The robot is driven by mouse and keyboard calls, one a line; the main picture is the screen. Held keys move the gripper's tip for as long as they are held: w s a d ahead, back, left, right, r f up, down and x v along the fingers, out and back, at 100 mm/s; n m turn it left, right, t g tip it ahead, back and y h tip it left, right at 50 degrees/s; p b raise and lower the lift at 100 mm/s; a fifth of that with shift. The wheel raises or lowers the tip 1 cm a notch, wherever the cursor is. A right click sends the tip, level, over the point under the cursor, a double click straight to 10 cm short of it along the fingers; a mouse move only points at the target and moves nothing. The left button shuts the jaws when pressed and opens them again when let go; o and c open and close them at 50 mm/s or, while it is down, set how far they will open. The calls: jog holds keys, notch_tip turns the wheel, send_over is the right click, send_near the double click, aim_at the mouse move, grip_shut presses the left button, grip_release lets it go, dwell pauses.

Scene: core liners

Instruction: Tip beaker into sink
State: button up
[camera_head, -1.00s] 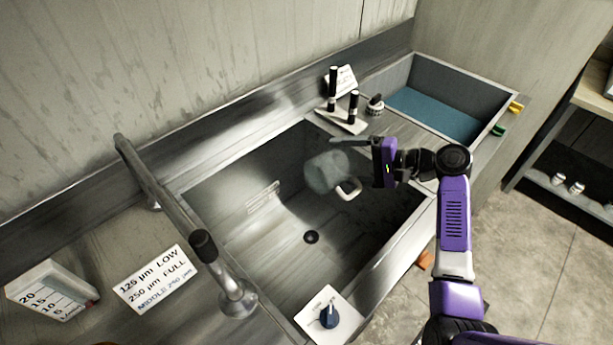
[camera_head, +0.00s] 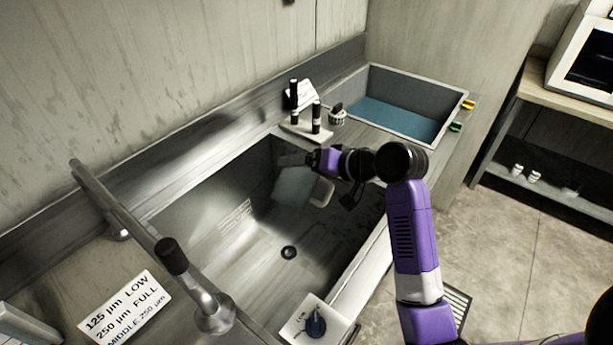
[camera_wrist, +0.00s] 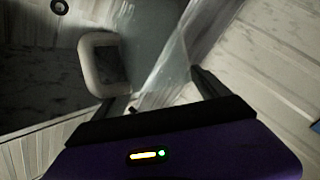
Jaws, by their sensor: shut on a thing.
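The beaker (camera_head: 296,187) is a cloudy, see-through vessel with a pale loop handle (camera_head: 322,193). It hangs tilted inside the sink basin, near its back right corner and apart from the basin floor. My gripper (camera_head: 313,160) is shut on the beaker from its upper right side. In the wrist view, the beaker wall (camera_wrist: 158,45) lies between my fingers, with the handle (camera_wrist: 92,66) at left. The sink (camera_head: 235,262) is a steel basin with a round dark drain (camera_head: 289,252). I cannot tell whether the beaker holds anything.
A metal rail (camera_head: 140,222) with a dark end crosses the sink's left side. Black-topped fittings (camera_head: 305,128) stand at the back rim. A blue-bottomed grey tub (camera_head: 400,112) is at the back right. A dial plate (camera_head: 314,322) sits at the front, and a lettered sign (camera_head: 125,312) at left.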

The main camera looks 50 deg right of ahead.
aim_at(300, 174)
jog(key=a+n+h+b, duration=0.1)
jog(key=b, duration=0.2)
jog(key=shift+r+n+h+b, duration=0.1)
jog(key=shift+n+h+b, duration=0.2)
jog(key=shift+n+h, duration=0.1)
jog(key=shift+a+r+n+t+h+b, duration=0.1)
jog(key=shift+a+n+t+h+b, duration=0.05)
jog(key=shift+a+n+h+b, duration=0.4)
jog(key=shift+a+r+n+t+h+b, duration=0.1)
jog(key=shift+a+n+t+h+b, duration=0.1)
jog(key=shift+n+h+b, duration=0.3)
jog(key=shift+a+r+n+h+b, duration=0.25)
jog(key=shift+n+h+b, duration=0.1)
jog(key=shift+n+h, duration=0.3)
